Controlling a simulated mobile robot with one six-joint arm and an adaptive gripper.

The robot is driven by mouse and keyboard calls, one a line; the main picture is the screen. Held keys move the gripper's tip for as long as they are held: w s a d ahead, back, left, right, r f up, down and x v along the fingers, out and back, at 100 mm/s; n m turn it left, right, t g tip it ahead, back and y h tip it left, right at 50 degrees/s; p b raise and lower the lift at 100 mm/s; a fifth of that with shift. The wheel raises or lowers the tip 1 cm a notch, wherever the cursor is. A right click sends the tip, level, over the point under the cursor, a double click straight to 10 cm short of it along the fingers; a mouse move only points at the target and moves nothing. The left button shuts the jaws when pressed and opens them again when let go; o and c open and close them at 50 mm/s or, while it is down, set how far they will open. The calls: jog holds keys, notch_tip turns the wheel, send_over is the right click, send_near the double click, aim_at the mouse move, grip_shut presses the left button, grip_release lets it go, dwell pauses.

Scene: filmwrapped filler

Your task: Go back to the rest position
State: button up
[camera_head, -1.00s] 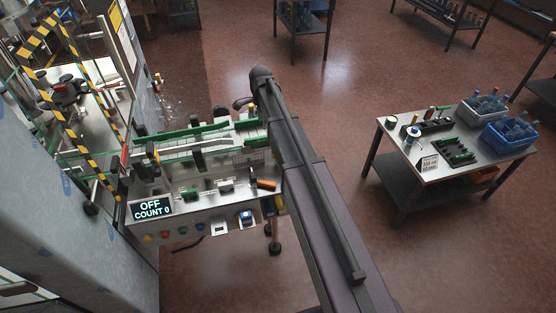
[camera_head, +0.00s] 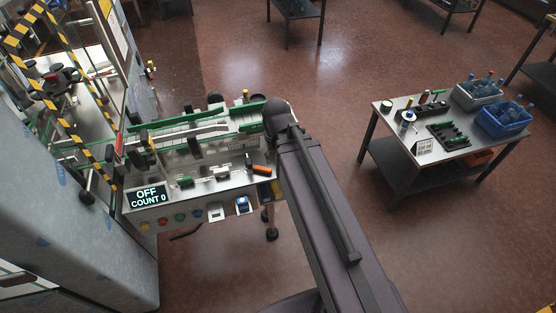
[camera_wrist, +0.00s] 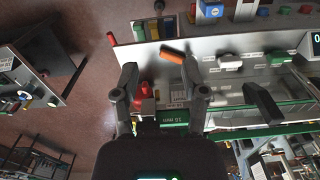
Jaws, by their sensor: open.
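In the wrist view my gripper (camera_wrist: 161,72) is open, its two dark fingers spread wide with nothing held between them. Below it is the machine's control bench. An orange-handled item (camera_wrist: 172,54) lies on the bench just beyond the fingertips, apart from them. A red part (camera_wrist: 145,88) and a green block marked 15 mm (camera_wrist: 172,117) show between the fingers. In the head view my arm reaches up to the right end of the machine bench (camera_head: 215,190), and the gripper is hidden there. The orange item (camera_head: 262,170) lies beside the arm.
The display (camera_head: 147,195) reads OFF, COUNT 0, above a row of coloured buttons. A yellow-black striped guard frame (camera_head: 72,125) stands at the left. Open floor lies between bench and table.

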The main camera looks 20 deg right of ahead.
jog(key=shift+s+n, duration=0.4)
jog(key=shift+s, duration=0.25)
jog(key=shift+f, duration=0.15)
notch_tip(320, 180, down, 16)
jog(key=b, duration=1.6)
